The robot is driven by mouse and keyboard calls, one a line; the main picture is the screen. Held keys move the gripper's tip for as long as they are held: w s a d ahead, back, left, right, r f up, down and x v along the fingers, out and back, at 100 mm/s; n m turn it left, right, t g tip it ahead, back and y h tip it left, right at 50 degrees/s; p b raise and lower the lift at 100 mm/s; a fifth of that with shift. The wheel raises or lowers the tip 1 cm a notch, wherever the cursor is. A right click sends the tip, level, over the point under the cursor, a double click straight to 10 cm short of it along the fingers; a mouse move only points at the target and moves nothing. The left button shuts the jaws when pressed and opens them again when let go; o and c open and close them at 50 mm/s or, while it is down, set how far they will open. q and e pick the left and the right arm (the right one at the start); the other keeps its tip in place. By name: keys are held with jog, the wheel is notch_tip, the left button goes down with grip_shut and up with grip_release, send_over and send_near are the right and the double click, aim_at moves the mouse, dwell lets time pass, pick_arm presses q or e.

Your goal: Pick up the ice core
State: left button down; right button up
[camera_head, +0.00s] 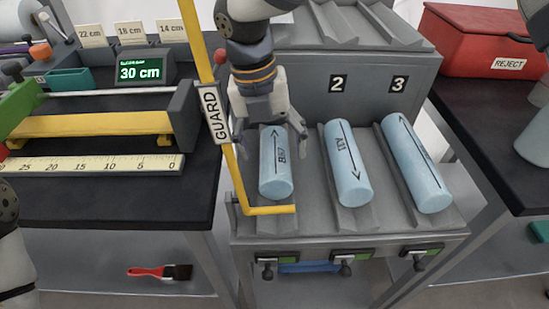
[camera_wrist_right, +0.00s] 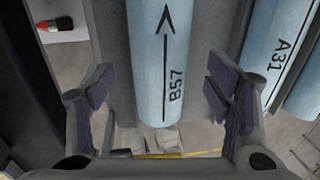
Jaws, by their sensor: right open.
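Three pale blue ice cores lie in sloping grey troughs in the head view. The left core (camera_head: 268,182) has a black arrow and reads B57 in the wrist view (camera_wrist_right: 148,60). The middle core (camera_head: 350,180) reads A31 in the wrist view (camera_wrist_right: 270,45). The right core (camera_head: 420,172) also bears an arrow. My right gripper (camera_head: 271,135) is open over the upper part of the left core, its fingers on either side with gaps. It hides that core's far end. My left gripper is out of view.
A yellow guard bar (camera_head: 222,130) with a GUARD sign runs just left of the left core and bends across below it. A 30 cm display (camera_head: 140,71) and ruler (camera_head: 90,165) are left. A red reject box (camera_head: 480,45) stands right.

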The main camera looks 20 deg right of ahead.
notch_tip(320, 180, down, 2)
jog(key=shift+d+f, duration=0.15)
jog(key=shift+w, duration=0.1)
jog(key=c, duration=1.6)
